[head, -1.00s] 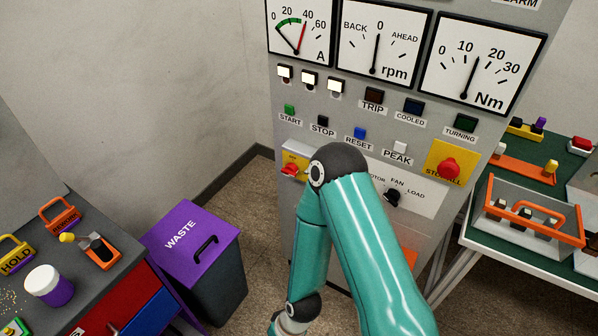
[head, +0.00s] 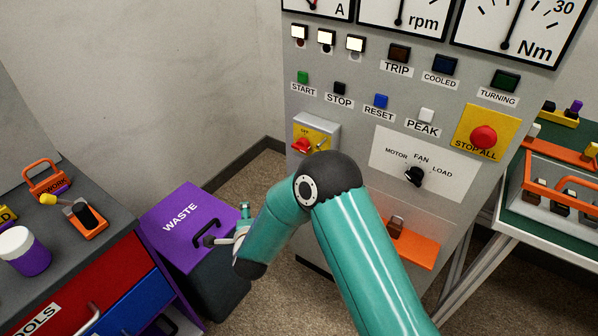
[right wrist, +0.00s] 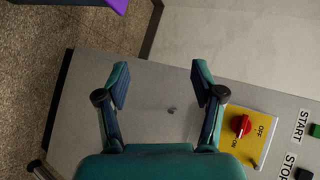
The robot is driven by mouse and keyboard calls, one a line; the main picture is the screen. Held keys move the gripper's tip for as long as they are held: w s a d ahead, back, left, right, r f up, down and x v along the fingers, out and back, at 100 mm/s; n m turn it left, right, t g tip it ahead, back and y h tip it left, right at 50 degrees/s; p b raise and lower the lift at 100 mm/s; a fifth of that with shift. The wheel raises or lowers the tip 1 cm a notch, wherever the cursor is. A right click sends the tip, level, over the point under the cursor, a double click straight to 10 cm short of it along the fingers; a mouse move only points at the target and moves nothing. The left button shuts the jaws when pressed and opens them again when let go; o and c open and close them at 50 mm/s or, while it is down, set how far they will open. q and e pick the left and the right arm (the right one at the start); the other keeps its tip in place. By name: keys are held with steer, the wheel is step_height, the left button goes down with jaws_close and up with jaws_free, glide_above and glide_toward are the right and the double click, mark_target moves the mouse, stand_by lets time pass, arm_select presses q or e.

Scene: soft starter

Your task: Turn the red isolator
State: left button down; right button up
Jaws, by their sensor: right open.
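The red isolator (head: 302,146) is a red knob on a yellow plate, on a box at the left of the grey panel front. In the right wrist view the isolator (right wrist: 240,124) sits right of the fingers, with OFF and ON labels on its yellow plate. My right gripper (right wrist: 160,76) is open and empty, its fingers apart over the bare grey panel, beside the isolator and not touching it. In the head view my right arm bends left, below the isolator; the gripper is only partly visible there. My left gripper is not in view.
A purple-lidded waste bin (head: 187,222) stands left of the panel, near my right wrist. A tool bench (head: 88,225) is at the left and a green-topped table (head: 545,228) at the right. A selector knob (head: 414,177) and a stop-all button (head: 484,137) are on the panel.

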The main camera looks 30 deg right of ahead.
steer(key=w+d+r+m+t+h+b, duration=0.1)
steer(key=w+d+r+m+h+b, duration=0.35)
steer(key=m, duration=0.75)
steer(key=m+g+h+b, duration=0.55)
steer(key=m+h, duration=0.25)
steer(key=m, duration=0.7)
glide_toward(298, 150)
steer(key=p+x, duration=0.1)
steer(key=x, duration=0.9)
steer(key=shift+f, duration=0.1)
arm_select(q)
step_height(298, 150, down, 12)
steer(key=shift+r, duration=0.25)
arm_select(e)
steer(key=c, duration=0.9)
